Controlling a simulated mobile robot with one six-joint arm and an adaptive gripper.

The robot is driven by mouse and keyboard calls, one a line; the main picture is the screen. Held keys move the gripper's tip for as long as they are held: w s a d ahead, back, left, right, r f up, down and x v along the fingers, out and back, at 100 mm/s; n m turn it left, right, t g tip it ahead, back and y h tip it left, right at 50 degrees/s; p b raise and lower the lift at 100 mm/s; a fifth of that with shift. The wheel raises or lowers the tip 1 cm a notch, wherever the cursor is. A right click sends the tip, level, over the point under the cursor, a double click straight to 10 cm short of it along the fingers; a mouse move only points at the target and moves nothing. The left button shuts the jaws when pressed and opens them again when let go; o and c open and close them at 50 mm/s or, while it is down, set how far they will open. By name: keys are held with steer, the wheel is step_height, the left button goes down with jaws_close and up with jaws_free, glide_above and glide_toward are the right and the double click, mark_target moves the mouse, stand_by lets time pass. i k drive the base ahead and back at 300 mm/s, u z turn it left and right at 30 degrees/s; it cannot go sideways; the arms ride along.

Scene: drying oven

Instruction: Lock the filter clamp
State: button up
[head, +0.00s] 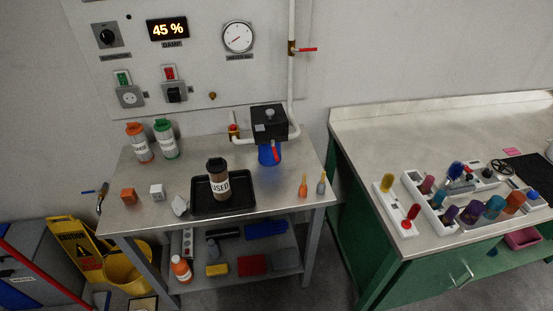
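A black filter housing (269,121) stands at the back right of the steel table, joined to a white pipe. A blue cylinder (268,155) sits under it. A red lever (276,152) hangs down at the front of the housing, next to the blue cylinder; it looks like the clamp handle. It is too small to tell whether the clamp is locked. My gripper is not in view.
A black tray (223,209) with a cup marked USED (218,178) is in front of the housing. Orange bottle (139,143) and green bottle (165,139) stand at back left. Small orange and grey bottles (303,186) stand at right. A red-handled valve (304,49) is above.

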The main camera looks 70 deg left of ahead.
mark_target(273, 143)
steer(key=z, duration=0.1)
steer(key=k, duration=1.55)
steer(key=u, duration=2)
steer(key=i, duration=0.55)
steer(key=z, duration=0.2)
